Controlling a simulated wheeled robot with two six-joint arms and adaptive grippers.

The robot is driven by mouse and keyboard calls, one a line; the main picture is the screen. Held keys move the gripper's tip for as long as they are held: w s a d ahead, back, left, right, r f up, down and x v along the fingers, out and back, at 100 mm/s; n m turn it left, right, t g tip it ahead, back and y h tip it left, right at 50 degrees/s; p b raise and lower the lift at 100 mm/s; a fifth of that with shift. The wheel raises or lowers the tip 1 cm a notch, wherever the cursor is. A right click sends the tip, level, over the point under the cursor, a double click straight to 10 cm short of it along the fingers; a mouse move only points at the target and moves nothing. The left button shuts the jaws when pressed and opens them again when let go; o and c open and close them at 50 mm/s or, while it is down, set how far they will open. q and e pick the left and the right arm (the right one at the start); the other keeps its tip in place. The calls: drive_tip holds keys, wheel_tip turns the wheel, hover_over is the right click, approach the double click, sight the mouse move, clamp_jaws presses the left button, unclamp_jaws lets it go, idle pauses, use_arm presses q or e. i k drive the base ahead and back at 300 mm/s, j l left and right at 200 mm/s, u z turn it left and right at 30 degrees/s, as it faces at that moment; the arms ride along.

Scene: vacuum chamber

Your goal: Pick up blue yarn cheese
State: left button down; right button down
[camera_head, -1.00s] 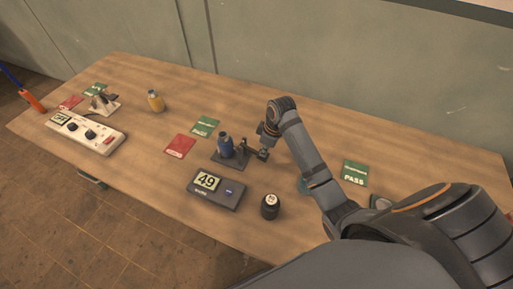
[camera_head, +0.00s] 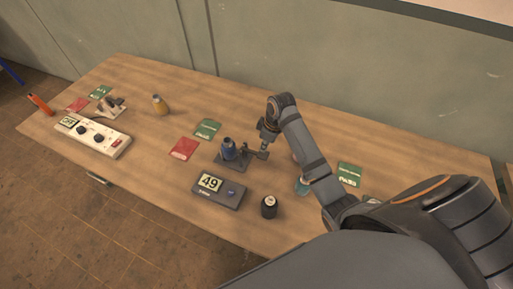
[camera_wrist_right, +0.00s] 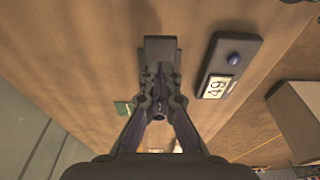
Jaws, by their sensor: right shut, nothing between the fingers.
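The blue yarn cheese (camera_head: 229,149) stands upright on a dark flat stand (camera_head: 224,163) near the middle of the table. My right gripper (camera_head: 257,153) is at its right side, low over the table, and is shut with nothing held. In the right wrist view my right gripper (camera_wrist_right: 160,88) reaches over the stand (camera_wrist_right: 160,47). The dark blue yarn top (camera_wrist_right: 159,113) shows between the finger linkages there, partly hidden. Whether the fingers touch the yarn, I cannot tell. My left gripper is not in view.
A grey scale (camera_head: 219,190) reading 49 and a dark round pot (camera_head: 269,207) are in front. A red card (camera_head: 184,149) and a green card (camera_head: 207,129) lie left of the stand.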

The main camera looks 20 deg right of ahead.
sight(229, 146)
drive_tip(key=k+j, duration=0.5)
drive_tip(key=k, duration=0.2)
drive_tip(key=k+j, duration=0.5)
drive_tip(key=k, duration=0.15)
